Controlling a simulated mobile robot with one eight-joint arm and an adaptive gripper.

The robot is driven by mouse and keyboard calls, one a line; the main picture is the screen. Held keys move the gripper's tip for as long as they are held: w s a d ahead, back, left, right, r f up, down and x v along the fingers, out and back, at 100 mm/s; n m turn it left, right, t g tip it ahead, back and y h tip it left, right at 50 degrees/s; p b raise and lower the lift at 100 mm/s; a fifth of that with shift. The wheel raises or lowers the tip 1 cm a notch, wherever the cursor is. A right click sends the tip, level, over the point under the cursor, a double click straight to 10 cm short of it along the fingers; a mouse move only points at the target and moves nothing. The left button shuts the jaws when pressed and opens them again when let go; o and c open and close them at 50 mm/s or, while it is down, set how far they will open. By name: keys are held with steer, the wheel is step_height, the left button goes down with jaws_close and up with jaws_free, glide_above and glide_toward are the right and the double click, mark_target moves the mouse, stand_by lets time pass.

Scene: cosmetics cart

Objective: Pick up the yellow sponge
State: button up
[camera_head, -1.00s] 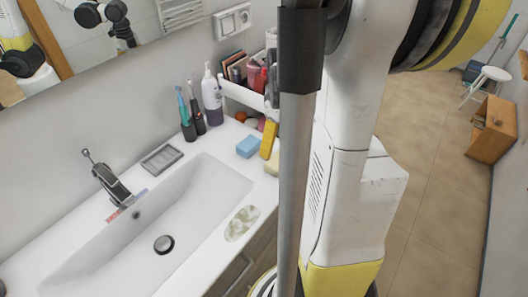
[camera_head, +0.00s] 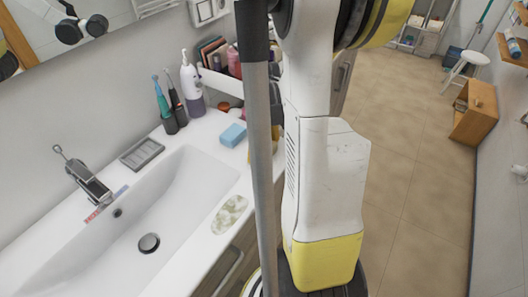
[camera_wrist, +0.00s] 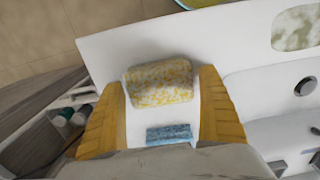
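The yellow sponge (camera_wrist: 158,80), pale with yellow speckles, lies on the white counter in the wrist view. My gripper (camera_wrist: 163,77) is open, with one orange-yellow finger on each side of the sponge. Narrow gaps show between the fingers and the sponge, and contact cannot be told. A blue sponge (camera_wrist: 168,134) lies nearer the palm, also between the fingers. In the head view the blue sponge (camera_head: 233,135) is on the counter beside the sink. My arm hides most of the gripper area there; the yellow sponge cannot be made out.
The white sink (camera_head: 180,215) is left of my arm, with a faucet (camera_head: 85,182) and a soap dish (camera_head: 142,152). A green-patterned oval (camera_head: 229,214) lies on its front rim. Toothbrushes (camera_head: 165,105), a bottle (camera_head: 192,85) and a filled rack (camera_head: 222,82) stand behind.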

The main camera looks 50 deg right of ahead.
mark_target(266, 147)
steer(key=c, duration=0.7)
steer(key=shift+c, duration=0.3)
steer(key=shift+r, duration=0.15)
steer(key=shift+r, duration=0.25)
steer(key=r+p, duration=0.1)
steer(key=r, duration=0.1)
steer(key=r+p, duration=0.1)
steer(key=r, duration=0.1)
steer(key=shift+s+d, duration=0.15)
steer(key=shift+s, duration=0.05)
steer(key=s+d+r+p, duration=0.3)
steer(key=s+d+r, duration=0.3)
steer(key=s, duration=0.3)
steer(key=shift+s+p, duration=0.2)
steer(key=shift+p, duration=0.1)
steer(key=shift+d+r, duration=0.1)
